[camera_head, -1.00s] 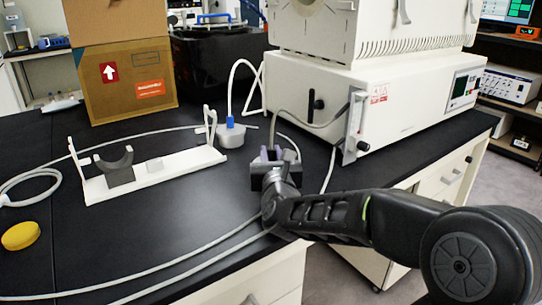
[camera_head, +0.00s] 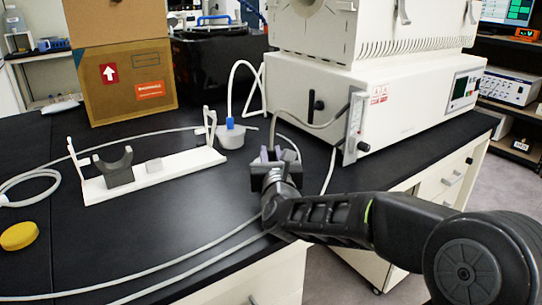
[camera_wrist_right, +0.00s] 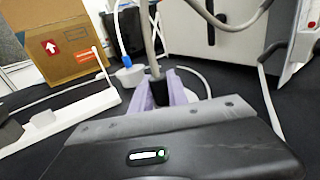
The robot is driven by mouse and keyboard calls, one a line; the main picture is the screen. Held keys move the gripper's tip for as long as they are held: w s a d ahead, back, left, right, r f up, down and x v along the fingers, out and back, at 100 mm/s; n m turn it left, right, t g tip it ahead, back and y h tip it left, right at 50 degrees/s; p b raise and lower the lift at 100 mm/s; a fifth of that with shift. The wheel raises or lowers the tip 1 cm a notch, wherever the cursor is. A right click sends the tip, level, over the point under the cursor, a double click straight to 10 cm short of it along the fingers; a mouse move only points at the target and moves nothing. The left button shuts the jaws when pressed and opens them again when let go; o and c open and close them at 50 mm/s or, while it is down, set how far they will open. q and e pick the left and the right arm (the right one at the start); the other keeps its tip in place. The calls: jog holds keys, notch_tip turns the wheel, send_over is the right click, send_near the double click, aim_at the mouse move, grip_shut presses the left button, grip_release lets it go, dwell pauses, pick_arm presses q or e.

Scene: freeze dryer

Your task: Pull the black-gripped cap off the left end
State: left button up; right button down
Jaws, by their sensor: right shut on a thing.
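My right gripper (camera_head: 274,158) is above the black bench, in front of the white machine. In the right wrist view its lavender fingers (camera_wrist_right: 161,90) are shut around a dark piece (camera_wrist_right: 158,90) at the lower end of a grey hose. This looks like the black grip of the cap; the cap's body is hidden by the fingers and gripper housing. The grey hose (camera_head: 275,122) rises from the gripper and loops to the flow meter on the machine; it also shows in the wrist view (camera_wrist_right: 149,38). My left gripper is not in view.
A white stand (camera_head: 180,172) with a dark cradle (camera_head: 116,168) lies left of the gripper. A blue-topped flask (camera_head: 230,137) stands behind. The white machine (camera_head: 400,110) blocks the right rear. A yellow disc (camera_head: 19,236) lies at left. Loose cables cross the bench.

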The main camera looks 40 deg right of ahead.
jog(key=shift+a+f+b, duration=0.1)
jog(key=shift+f+b, duration=0.3)
jog(key=shift+f, duration=0.15)
jog(key=c, duration=0.6)
grip_release()
jog(key=shift+r, duration=0.25)
jog(key=shift+o, duration=0.2)
jog(key=shift+s+r, duration=0.1)
jog(key=shift+s+a+r+p, duration=0.15)
jog(key=shift+s+a+r, duration=0.4)
jog(key=shift+s, duration=0.45)
jog(key=shift+s+a+r+p, duration=0.1)
jog(key=shift+s+a+r, duration=0.4)
jog(key=shift+s, duration=0.45)
jog(key=shift+s+a+r+p, duration=0.15)
jog(key=shift+s+a+r, duration=0.25)
jog(key=shift+s+a, duration=0.45)
jog(key=shift+s+d, duration=0.15)
jog(key=shift+d, duration=0.1)
